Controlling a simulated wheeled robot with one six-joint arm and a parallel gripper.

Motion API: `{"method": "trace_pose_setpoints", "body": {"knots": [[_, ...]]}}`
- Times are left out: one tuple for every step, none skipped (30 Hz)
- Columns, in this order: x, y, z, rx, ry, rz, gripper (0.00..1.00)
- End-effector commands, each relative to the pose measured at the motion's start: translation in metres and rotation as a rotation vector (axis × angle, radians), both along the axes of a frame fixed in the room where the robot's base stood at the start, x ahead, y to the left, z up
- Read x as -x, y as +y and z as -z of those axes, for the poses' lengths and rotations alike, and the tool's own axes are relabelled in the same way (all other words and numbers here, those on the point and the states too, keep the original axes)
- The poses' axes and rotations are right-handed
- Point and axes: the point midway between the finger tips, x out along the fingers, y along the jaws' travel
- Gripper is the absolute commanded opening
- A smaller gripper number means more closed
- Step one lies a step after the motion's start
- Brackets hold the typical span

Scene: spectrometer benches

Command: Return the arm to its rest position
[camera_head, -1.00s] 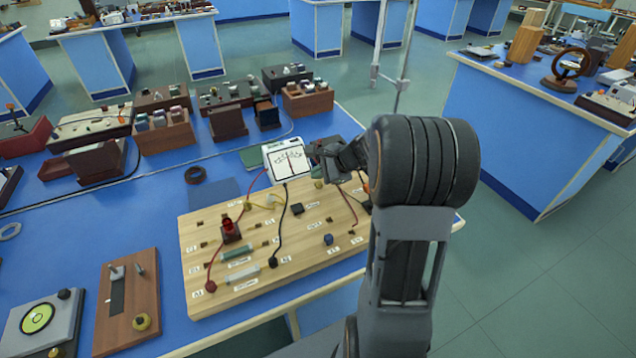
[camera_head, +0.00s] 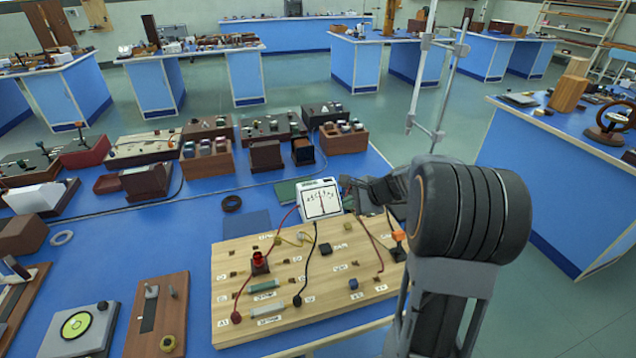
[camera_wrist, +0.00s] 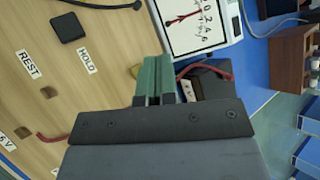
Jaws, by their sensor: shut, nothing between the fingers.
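My arm (camera_head: 470,212) rises at the right of the head view, bent with its forearm pointing left over the wooden circuit board. My gripper (camera_head: 346,183) is small and dark there, just right of the white meter (camera_head: 321,201). In the wrist view my gripper (camera_wrist: 154,98) is shut and holds nothing. A green ridged shape (camera_wrist: 155,72) shows at its fingertips; I cannot tell whether it is part of the fingers or lies beyond them. The wooden board (camera_head: 335,265) carries wires, sockets and labels; "REST" and "HOLD" labels show in the wrist view.
Wooden boxes (camera_head: 205,155) and instruments stand along the back of the blue bench (camera_head: 150,225). A metal stand (camera_head: 425,95) rises behind my arm. Another blue bench (camera_head: 530,170) is at the right, with open floor (camera_head: 440,145) between.

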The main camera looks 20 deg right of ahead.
Motion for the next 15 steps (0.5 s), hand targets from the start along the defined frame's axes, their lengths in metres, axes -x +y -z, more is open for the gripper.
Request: {"method": "trace_pose_setpoints", "body": {"knots": [[0.000, 0.000, 0.000, 0.000, 0.000, 0.000, 0.00], [0.000, 0.000, 0.000, 0.002, -0.001, -0.002, 0.00], [0.000, 0.000, 0.000, 0.007, -0.006, -0.009, 0.00], [0.000, 0.000, 0.000, 0.018, -0.012, -0.023, 0.00], [0.003, 0.000, 0.003, 0.039, -0.014, -0.047, 0.00], [0.009, 0.000, 0.009, 0.072, -0.004, -0.090, 0.00], [0.015, 0.001, 0.016, 0.099, 0.008, -0.129, 0.00], [0.024, 0.002, 0.022, 0.131, 0.021, -0.173, 0.00], [0.037, 0.003, 0.026, 0.183, 0.033, -0.243, 0.00], [0.047, 0.007, 0.026, 0.228, 0.038, -0.306, 0.00], [0.059, 0.012, 0.024, 0.278, 0.042, -0.378, 0.00], [0.075, 0.020, 0.020, 0.352, 0.044, -0.486, 0.00], [0.087, 0.027, 0.015, 0.410, 0.042, -0.572, 0.00], [0.100, 0.033, 0.010, 0.471, 0.039, -0.660, 0.00], [0.115, 0.041, 0.003, 0.547, 0.031, -0.769, 0.00]]}}
